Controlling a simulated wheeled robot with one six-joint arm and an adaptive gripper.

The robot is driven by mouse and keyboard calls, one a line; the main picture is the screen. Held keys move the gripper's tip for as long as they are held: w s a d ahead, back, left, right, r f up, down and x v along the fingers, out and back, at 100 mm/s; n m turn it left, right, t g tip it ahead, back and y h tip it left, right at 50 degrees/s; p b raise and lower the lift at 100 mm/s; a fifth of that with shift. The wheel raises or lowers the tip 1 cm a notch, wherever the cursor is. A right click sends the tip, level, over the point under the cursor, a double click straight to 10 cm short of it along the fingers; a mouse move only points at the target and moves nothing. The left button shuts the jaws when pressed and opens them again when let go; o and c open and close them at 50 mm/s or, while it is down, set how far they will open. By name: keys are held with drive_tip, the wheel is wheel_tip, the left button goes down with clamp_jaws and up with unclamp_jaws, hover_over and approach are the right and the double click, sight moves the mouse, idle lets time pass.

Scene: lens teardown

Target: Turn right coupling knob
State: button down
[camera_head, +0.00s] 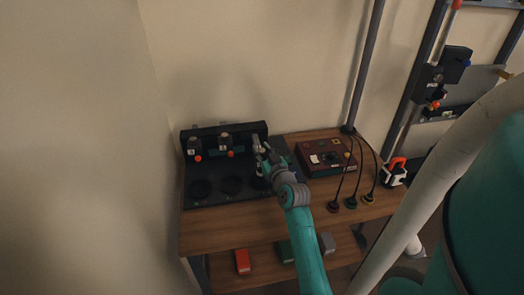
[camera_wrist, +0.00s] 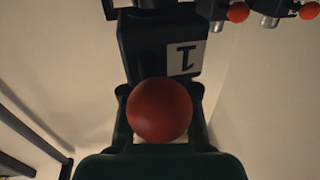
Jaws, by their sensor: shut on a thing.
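The right coupling knob is a red ball (camera_wrist: 160,110) in the wrist view, in front of a black block with a white label (camera_wrist: 186,58). My gripper (camera_wrist: 159,98) has a dark finger on each side of the ball and is shut on it. In the head view my gripper (camera_head: 259,150) is at the right end of the black coupling rack (camera_head: 220,131) and hides most of this coupling. The left coupling knob (camera_head: 198,158) and middle coupling knob (camera_head: 231,154) are orange-red and free.
Round dark sockets (camera_head: 232,185) lie on the black base below the couplings. Coloured blocks (camera_head: 242,261) lie on the lower shelf.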

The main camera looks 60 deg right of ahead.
drive_tip(key=shift+w+m+g+h, duration=0.1)
drive_tip(key=shift+m+g+h, duration=1.85)
drive_tip(key=shift+g, duration=0.25)
drive_tip(key=shift+a+g+h, duration=0.1)
drive_tip(key=shift+g+h, duration=0.15)
drive_tip(key=shift+g, duration=0.05)
drive_tip(key=shift+w+m+g+h, duration=0.1)
drive_tip(key=shift+m+g+h, duration=0.5)
drive_tip(key=shift+m+g, duration=0.85)
drive_tip(key=shift+m+g+h, duration=0.6)
drive_tip(key=shift+m+g, duration=0.4)
drive_tip(key=shift+g, duration=0.85)
drive_tip(key=m+g, duration=0.2)
drive_tip(key=g, duration=0.1)
drive_tip(key=m+g, duration=0.2)
drive_tip(key=g, duration=0.2)
drive_tip(key=shift+m, duration=0.3)
drive_tip(key=shift+m+g+y, duration=0.7)
drive_tip(key=shift+m+g, duration=0.25)
drive_tip(key=shift+g, duration=0.45)
drive_tip(key=shift+m+g+y, duration=0.7)
drive_tip(key=shift+m+g, duration=0.25)
drive_tip(key=shift+g, duration=0.45)
drive_tip(key=shift+s+f, duration=0.1)
drive_tip(key=shift+s, duration=0.1)
drive_tip(key=c, duration=0.8)
unclamp_jaws()
drive_tip(key=shift+c, duration=0.2)
